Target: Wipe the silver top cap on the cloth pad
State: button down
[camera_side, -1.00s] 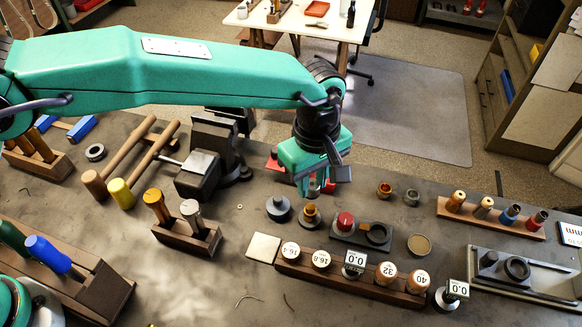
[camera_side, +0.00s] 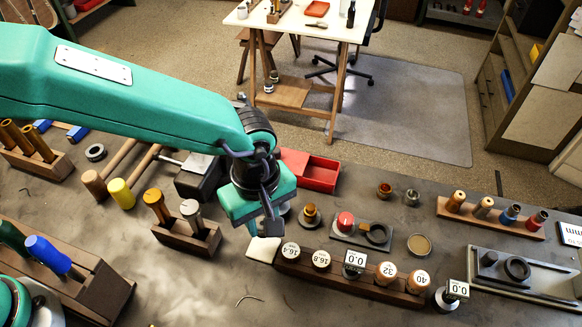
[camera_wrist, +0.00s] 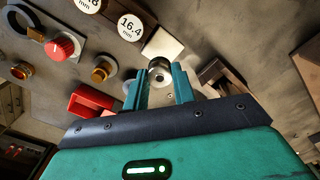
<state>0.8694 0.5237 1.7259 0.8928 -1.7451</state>
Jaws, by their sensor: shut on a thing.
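My gripper (camera_side: 266,224) is shut on the silver top cap (camera_wrist: 159,68), which shows between the two fingers (camera_wrist: 161,86) in the wrist view as a small round metal piece with a dark centre. In the side view my gripper hides the cap. The cloth pad (camera_side: 262,252) is a cream square lying flat on the bench, at the left end of the wooden gauge block. It also shows in the wrist view (camera_wrist: 164,45), just beyond the cap. The fingers overlap the pad's upper edge in the side view; I cannot tell whether the cap touches it.
The wooden block of numbered gauges (camera_side: 335,275) stands right of the pad. A wooden stand with two upright tools (camera_side: 190,236) is to the left. A red tray (camera_side: 314,172) and a brass knob (camera_side: 311,214) are behind and right. The bench in front is mostly clear.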

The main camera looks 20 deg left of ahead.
aim_at(264, 247)
jog(key=shift+s+a, duration=0.15)
jog(key=shift+s, duration=0.05)
jog(key=shift+f, duration=0.2)
jog(key=shift+f, duration=2.7)
jog(key=shift+f, duration=0.15)
jog(key=shift+a, duration=0.5)
dwell(0.4)
jog(key=shift+d, duration=0.5)
jog(key=shift+d, duration=0.35)
jog(key=shift+d, duration=0.15)
jog(key=shift+a, duration=0.4)
